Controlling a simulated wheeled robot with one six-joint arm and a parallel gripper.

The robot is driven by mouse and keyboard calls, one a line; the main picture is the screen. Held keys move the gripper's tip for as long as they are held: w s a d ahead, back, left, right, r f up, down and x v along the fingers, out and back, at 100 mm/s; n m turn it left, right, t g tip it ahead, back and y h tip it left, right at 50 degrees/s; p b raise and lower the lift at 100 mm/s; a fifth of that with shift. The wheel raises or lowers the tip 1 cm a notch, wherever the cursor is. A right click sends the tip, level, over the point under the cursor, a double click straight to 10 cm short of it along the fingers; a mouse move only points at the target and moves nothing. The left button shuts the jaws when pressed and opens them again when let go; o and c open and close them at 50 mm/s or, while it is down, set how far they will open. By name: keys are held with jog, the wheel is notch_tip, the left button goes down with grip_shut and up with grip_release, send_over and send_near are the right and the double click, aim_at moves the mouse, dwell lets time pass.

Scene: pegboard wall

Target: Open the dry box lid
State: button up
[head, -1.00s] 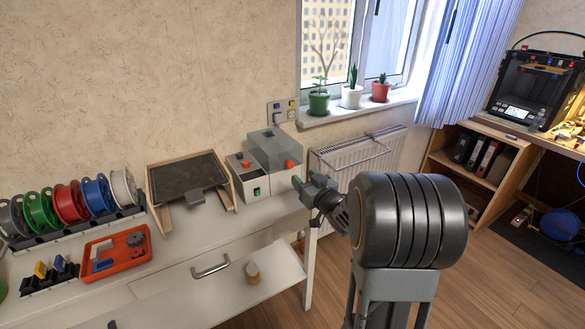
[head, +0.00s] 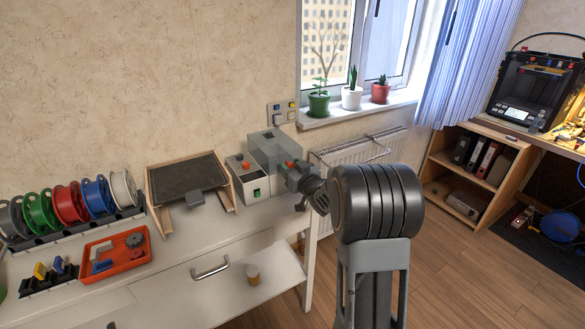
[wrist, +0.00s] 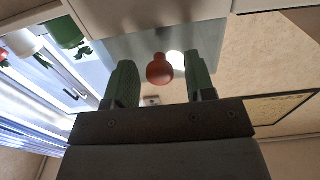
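The dry box (head: 277,150) stands at the right end of the white bench, with a grey see-through lid that looks closed. Its orange-red knob (head: 290,165) is on the right side facing my arm. My gripper (head: 294,173) is right at that knob, and the arm partly covers the box's right side. In the wrist view the knob (wrist: 160,69) shows between the two green fingers of my gripper (wrist: 162,78). The fingers are apart, with a gap on both sides of the knob, so they do not touch it.
A white unit with a green switch (head: 258,192) and another orange knob stands just left of the box. A framed dark plate (head: 185,180), filament spools (head: 72,202) and an orange tray (head: 117,255) are further left. A radiator (head: 350,160) is behind, right.

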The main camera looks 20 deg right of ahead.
grip_shut()
dwell(0.3)
